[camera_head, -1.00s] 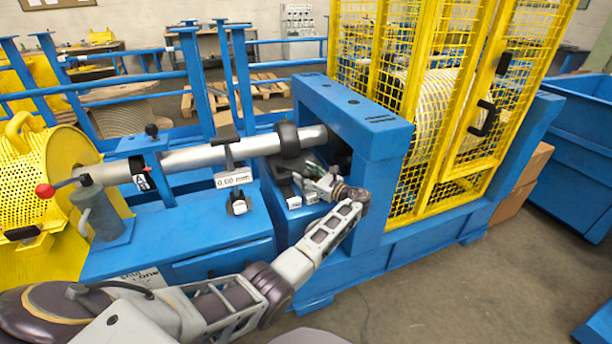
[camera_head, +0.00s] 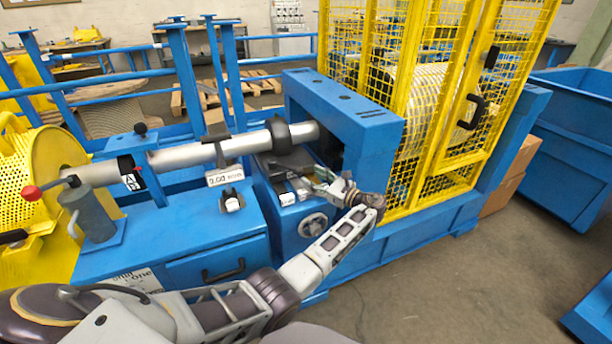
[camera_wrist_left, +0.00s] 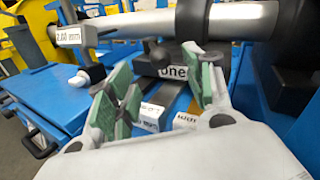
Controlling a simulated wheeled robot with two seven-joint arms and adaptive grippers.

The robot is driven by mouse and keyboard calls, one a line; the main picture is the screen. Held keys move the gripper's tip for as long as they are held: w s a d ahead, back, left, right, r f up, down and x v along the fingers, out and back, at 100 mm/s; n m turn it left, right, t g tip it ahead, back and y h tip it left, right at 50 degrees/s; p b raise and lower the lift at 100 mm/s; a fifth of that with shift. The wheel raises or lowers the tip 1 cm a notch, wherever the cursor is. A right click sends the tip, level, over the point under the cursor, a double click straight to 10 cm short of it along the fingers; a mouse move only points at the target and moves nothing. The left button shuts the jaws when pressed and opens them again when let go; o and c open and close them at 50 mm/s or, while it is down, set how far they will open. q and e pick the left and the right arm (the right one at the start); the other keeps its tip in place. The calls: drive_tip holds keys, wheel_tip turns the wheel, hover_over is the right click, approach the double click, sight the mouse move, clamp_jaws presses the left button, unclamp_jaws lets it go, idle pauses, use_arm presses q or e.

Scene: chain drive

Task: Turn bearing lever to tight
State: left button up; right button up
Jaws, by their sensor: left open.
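The shaft (camera_head: 200,153) runs through a dark bearing collar (camera_head: 278,136) beside the blue frame. In the left wrist view, a dark block (camera_wrist_left: 172,65) with partly hidden lettering stands below the shaft (camera_wrist_left: 245,20). A small dark knob-like part shows at the block's left; I cannot tell whether it is the bearing lever. My right gripper is not in view.
A blue frame (camera_head: 345,108) rises close to the left gripper's right. A handwheel (camera_head: 313,225) is on the blue machine front below. A red-knobbed lever (camera_head: 32,192) is at the far left. A yellow mesh guard (camera_head: 440,100) stands right; floor is clear in front.

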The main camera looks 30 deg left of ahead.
use_arm(q)
drive_tip(key=shift+v, duration=2.15)
